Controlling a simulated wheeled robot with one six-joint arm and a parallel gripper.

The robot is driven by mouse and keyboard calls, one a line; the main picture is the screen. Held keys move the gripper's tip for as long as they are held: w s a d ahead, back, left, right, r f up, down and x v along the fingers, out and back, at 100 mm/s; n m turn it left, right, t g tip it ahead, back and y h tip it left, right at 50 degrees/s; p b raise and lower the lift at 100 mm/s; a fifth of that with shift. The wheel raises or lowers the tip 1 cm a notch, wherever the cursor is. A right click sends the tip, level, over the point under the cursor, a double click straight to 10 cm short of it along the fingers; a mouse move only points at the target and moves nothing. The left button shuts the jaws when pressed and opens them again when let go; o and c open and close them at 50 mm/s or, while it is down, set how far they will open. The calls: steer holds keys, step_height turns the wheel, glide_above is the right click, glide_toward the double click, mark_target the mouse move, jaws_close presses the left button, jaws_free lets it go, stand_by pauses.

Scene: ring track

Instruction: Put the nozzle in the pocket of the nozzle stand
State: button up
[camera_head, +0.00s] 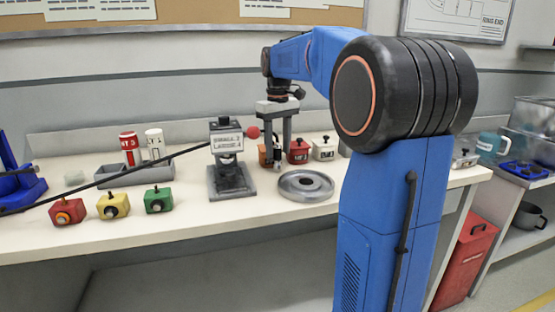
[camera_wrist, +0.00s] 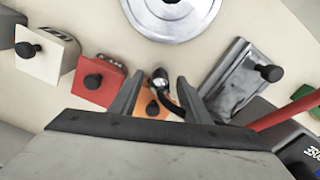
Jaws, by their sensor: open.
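My gripper (camera_head: 278,150) points down over the back of the bench. In the wrist view its two fingers (camera_wrist: 157,100) are apart, above an orange block (camera_wrist: 155,103). Between the fingertips is a small curved black piece with a silver end (camera_wrist: 160,78), probably the nozzle; I cannot tell whether it touches a finger. The orange block is partly hidden behind the gripper in the head view (camera_head: 264,156). A grey labelled stand (camera_head: 228,180) with a red-ball lever is left of my gripper; its base shows in the wrist view (camera_wrist: 238,78). I cannot tell which object is the nozzle stand.
A red block (camera_head: 298,152) and a white block (camera_head: 324,149) stand right of my gripper. A round grey dish (camera_head: 305,195) lies in front. Red, yellow and green blocks (camera_head: 113,206) line the front left. A long black rod (camera_head: 140,168) crosses above the left bench.

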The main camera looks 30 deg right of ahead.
steer(key=shift+f, duration=0.15)
jaws_close()
step_height(320, 180, up, 10)
steer(key=shift+r, duration=0.1)
stand_by(0.6)
